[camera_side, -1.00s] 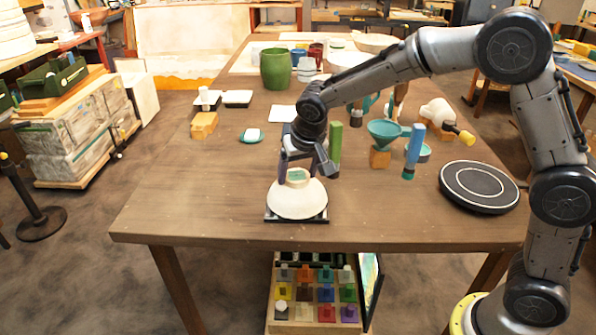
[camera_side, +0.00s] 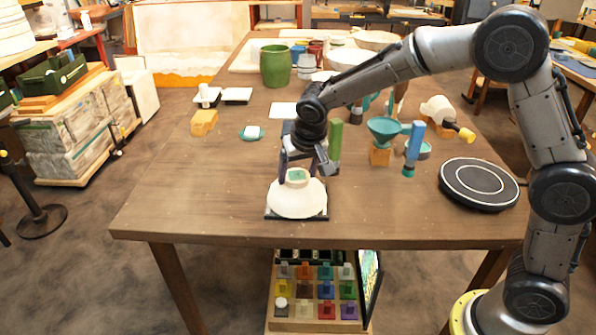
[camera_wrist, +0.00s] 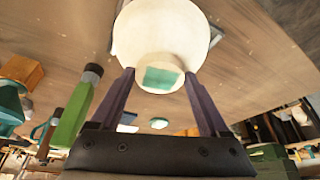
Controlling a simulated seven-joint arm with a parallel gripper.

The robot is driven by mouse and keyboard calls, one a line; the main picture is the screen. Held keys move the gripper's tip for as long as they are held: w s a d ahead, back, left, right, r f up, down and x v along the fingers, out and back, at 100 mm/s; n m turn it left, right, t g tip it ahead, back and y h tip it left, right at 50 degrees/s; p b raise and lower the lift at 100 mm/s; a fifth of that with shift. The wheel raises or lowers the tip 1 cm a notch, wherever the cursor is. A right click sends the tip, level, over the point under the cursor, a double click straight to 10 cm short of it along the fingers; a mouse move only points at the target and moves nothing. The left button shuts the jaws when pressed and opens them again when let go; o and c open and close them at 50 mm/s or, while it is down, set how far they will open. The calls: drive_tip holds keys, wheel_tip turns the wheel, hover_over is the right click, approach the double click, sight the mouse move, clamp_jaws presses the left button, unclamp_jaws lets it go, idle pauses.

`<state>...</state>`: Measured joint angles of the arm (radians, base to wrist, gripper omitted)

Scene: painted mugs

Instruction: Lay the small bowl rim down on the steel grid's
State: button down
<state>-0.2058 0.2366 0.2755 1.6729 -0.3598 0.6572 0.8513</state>
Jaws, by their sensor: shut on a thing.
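The small bowl (camera_side: 297,201) is cream-white with a green patch inside its foot ring. It is upside down, foot up and rim down, over the steel grid (camera_side: 268,215), near the table's front edge. Only the grid's dark edges show around the bowl. I cannot tell if the whole rim touches it. My gripper (camera_side: 298,170) is above the bowl, fingers pointing down at its foot. In the wrist view the two dark fingers (camera_wrist: 158,88) are on either side of the foot of the bowl (camera_wrist: 160,32), shut on it.
A teal funnel (camera_side: 384,130) on a wooden block and a blue-handled tool (camera_side: 413,146) stand further right. A round dark turntable (camera_side: 478,184) is at the right edge. The table's front left is clear.

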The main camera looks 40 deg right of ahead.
unclamp_jaws()
drive_tip(key=shift+f, duration=0.1)
idle(0.3)
drive_tip(key=shift+r, duration=3.05)
